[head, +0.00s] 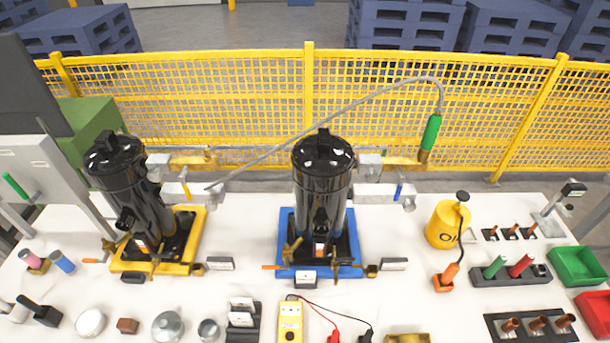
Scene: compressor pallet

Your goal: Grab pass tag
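No tag can be read as the pass tag at this size. A black holder (242,333) at the front centre of the white table carries white cards (241,303), one behind the other, which may be tags; their print is too small to read. Small white-faced plates also sit near the compressors: one left of centre (220,263), one in front of the blue base (305,279) and one to its right (393,264). Neither of my grippers shows in the head view.
Two black compressors stand on a yellow base (192,222) and a blue base (285,232). A yellow multimeter (290,322) with red and black leads lies right of the card holder. Metal pots (168,326) stand left. A yellow oil can (443,227) and green bin (577,266) are right.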

